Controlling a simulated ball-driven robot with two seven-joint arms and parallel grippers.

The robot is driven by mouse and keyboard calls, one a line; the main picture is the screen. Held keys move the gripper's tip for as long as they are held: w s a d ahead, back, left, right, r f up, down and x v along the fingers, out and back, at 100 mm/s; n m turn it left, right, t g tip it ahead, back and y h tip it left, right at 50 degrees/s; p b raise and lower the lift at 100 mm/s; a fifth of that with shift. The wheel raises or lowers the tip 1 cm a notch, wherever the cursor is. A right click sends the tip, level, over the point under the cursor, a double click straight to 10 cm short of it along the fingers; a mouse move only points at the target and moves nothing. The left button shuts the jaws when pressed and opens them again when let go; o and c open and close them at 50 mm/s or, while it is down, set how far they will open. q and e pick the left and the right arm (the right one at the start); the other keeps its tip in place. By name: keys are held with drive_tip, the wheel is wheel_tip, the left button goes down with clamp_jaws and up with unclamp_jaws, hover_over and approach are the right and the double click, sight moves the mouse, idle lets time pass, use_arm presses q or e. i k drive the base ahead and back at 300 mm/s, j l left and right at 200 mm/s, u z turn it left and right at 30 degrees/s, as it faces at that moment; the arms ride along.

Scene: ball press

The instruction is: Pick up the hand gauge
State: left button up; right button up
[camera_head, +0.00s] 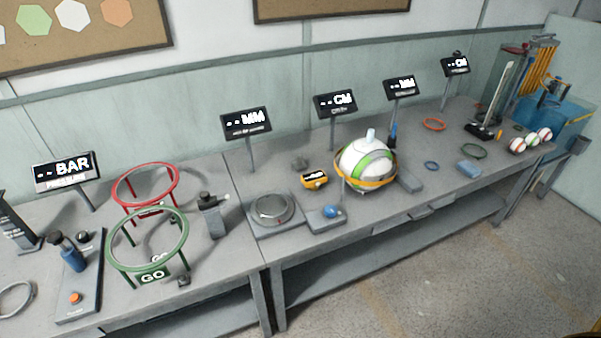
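A small yellow handheld device with a dark display face (314,180) lies on the grey workbench (345,222), left of a large white, green and orange ball (368,165). It looks like the hand gauge, but its display is too small to read. It sits apart from the ball, behind a blue item on a grey pad (327,218). Neither of my grippers shows in the head view.
A round dial plate (271,208) and a dark grey upright device (212,215) stand left of the yellow device. Red (145,167) and green (150,283) ring stands are farther left. Display signs on posts line the back. Small balls (531,139) lie far right.

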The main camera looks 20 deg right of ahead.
sight(309, 179)
drive_tip(key=i+j+z, duration=0.15)
drive_tip(key=z, duration=0.2)
drive_tip(key=i+j+z, duration=0.1)
drive_tip(key=j+z, duration=0.25)
drive_tip(key=i+j+z, duration=0.1)
drive_tip(key=z, duration=0.3)
